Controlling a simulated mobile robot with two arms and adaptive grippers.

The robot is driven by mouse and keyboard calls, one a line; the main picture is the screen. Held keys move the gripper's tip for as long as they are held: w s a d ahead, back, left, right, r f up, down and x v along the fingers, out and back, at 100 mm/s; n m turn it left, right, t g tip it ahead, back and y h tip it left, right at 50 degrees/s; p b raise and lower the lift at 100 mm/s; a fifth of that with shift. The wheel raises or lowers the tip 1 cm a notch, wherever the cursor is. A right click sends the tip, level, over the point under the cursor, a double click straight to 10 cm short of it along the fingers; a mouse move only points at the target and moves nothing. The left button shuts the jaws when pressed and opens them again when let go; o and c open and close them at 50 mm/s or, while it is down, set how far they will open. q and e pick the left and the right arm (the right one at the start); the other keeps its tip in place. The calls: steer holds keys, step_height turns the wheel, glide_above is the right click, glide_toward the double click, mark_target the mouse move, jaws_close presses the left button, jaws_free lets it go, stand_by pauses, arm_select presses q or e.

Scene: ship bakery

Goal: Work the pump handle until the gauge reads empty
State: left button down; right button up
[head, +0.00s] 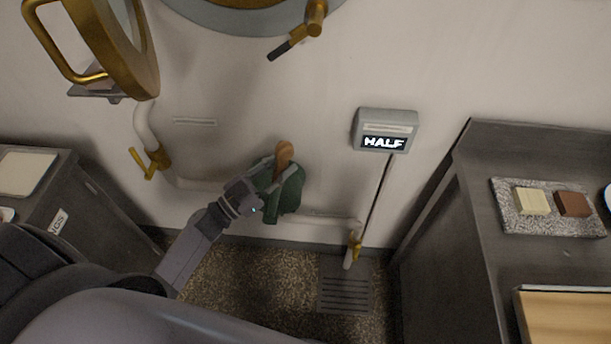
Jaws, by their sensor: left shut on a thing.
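A green pump (290,192) is fixed low at the wall in the middle of the head view, in line with a white pipe. Its brown handle (284,153) sticks up above the body. My left gripper (277,174) is shut on the handle, with its fingers on either side of it. The fingers and wrist hide part of the pump body. My right gripper is not in view.
A floor drain (345,290) lies below a brass valve (354,245) at the pipe's end. A dark counter at the right holds a speckled slab (545,226) with two blocks. A cabinet (95,205) stands at the left. A brass-framed fixture (112,45) juts out at upper left.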

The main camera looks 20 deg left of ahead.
arm_select(q)
steer(key=s+a+f+n+t+y+b, duration=0.1)
steer(key=s+a+n+t+y+b, duration=0.1)
steer(key=a+n+b, duration=0.3)
steer(key=s+a+f+n+t+y+b, duration=0.2)
steer(key=a+n+t+b, duration=0.3)
steer(key=a, duration=0.8)
steer(key=shift+s+f+n+t+y+b, duration=0.15)
steer(key=shift+s+n+t+y+b, duration=0.15)
steer(key=shift+s+n+y+b, duration=0.25)
steer(key=shift+s+a, duration=0.1)
steer(key=c, duration=1.7)
jaws_free()
steer(key=shift+o, duration=1.2)
steer(key=shift+s+a, duration=0.1)
steer(key=shift+a, duration=0.05)
steer(key=shift+o, duration=0.9)
